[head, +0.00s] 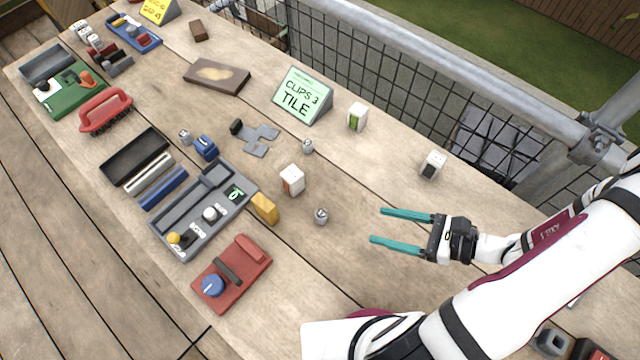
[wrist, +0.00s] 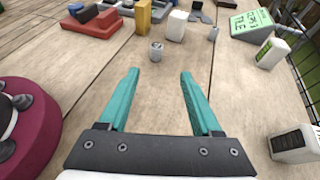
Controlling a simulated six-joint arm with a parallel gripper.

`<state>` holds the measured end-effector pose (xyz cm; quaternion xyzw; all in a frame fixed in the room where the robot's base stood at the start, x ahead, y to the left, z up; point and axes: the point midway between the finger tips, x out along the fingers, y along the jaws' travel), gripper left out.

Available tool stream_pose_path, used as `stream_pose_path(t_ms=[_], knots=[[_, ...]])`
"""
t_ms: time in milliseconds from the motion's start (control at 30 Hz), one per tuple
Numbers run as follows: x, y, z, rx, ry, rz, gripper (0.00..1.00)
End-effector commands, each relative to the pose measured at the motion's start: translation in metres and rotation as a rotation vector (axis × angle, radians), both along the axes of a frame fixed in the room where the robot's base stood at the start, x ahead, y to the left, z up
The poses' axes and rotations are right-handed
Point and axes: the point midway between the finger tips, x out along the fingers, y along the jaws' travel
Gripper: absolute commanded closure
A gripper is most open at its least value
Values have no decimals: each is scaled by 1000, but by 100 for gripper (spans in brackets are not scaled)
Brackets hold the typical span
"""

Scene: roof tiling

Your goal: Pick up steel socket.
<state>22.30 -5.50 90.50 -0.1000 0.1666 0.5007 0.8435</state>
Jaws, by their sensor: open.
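A small steel socket (head: 321,216) stands on the wooden table in the head view. It also shows in the wrist view (wrist: 156,51), just beyond the fingertips and between their lines. My gripper (head: 376,225) has two teal fingers spread apart with nothing between them; they also show in the wrist view (wrist: 160,72). The fingers point toward the socket, with a gap between. A second small grey metal piece (head: 308,146) stands farther back near the green sign, and a third (head: 185,137) is by a blue block. I cannot tell whether these are sockets too.
White boxes (head: 292,180), (head: 357,117) and (head: 433,165) stand around the table. A green sign (head: 302,95) stands behind. The wood around the socket is clear.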

Motion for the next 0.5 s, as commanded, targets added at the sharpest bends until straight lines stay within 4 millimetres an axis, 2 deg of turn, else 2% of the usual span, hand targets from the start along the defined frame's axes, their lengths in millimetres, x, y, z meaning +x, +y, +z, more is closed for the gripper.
stream_pose_path(t_ms=[233,500], knots=[[28,59,-26,4,6,12,34],[44,93,-42,2,5,11,34]])
